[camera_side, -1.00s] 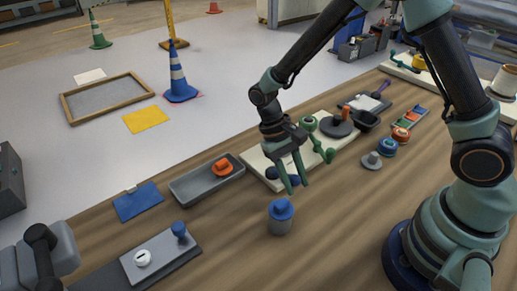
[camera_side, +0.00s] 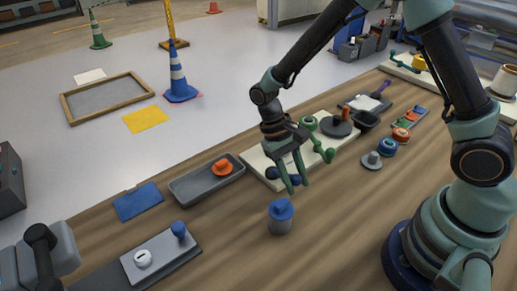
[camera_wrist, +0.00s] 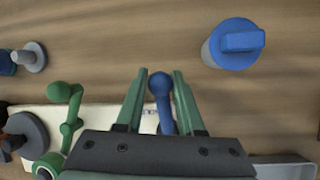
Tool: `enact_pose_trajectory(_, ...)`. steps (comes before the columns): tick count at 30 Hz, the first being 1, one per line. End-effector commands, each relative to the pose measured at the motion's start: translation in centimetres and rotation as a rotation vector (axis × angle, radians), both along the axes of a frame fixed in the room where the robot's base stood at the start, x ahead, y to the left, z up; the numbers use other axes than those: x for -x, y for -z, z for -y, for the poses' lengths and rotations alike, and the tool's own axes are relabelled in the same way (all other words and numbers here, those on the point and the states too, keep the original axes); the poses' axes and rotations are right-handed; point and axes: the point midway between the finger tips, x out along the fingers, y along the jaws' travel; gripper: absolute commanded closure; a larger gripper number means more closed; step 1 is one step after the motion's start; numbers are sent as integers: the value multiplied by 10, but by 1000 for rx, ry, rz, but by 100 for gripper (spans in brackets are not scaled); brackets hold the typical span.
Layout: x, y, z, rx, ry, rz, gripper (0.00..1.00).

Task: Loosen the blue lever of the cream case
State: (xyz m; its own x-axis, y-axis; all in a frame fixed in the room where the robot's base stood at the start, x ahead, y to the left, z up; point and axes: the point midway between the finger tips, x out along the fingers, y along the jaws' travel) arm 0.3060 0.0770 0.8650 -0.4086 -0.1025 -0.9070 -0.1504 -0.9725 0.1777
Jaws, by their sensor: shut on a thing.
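The cream case (camera_side: 255,164) lies flat on the wooden bench, and a strip of it shows in the wrist view (camera_wrist: 100,112). Its blue lever (camera_wrist: 160,88) has a round knob and a stem running back toward the case. My gripper (camera_wrist: 160,74) has one green finger on each side of the knob and is shut on the lever. In the side view my gripper (camera_side: 298,188) reaches down at the case's near edge, and the blue hub (camera_side: 271,174) shows just left of the fingers. The lever's base is hidden by my gripper in the wrist view.
A green lever (camera_side: 327,153) stands on the case to the right. A blue-capped grey cylinder (camera_side: 280,217) stands in front of my gripper. A grey tray (camera_side: 190,190) with an orange part (camera_side: 222,167) lies left. The bench right of the cylinder is clear.

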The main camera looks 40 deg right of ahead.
Motion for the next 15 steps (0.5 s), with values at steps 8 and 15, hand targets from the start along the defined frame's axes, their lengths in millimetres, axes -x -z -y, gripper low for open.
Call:
enact_pose_trajectory(8, -2, -1, 8, -44, -70, -5, 100)
enact_pose_trajectory(15, -2, -1, 8, -43, -68, -5, 52)
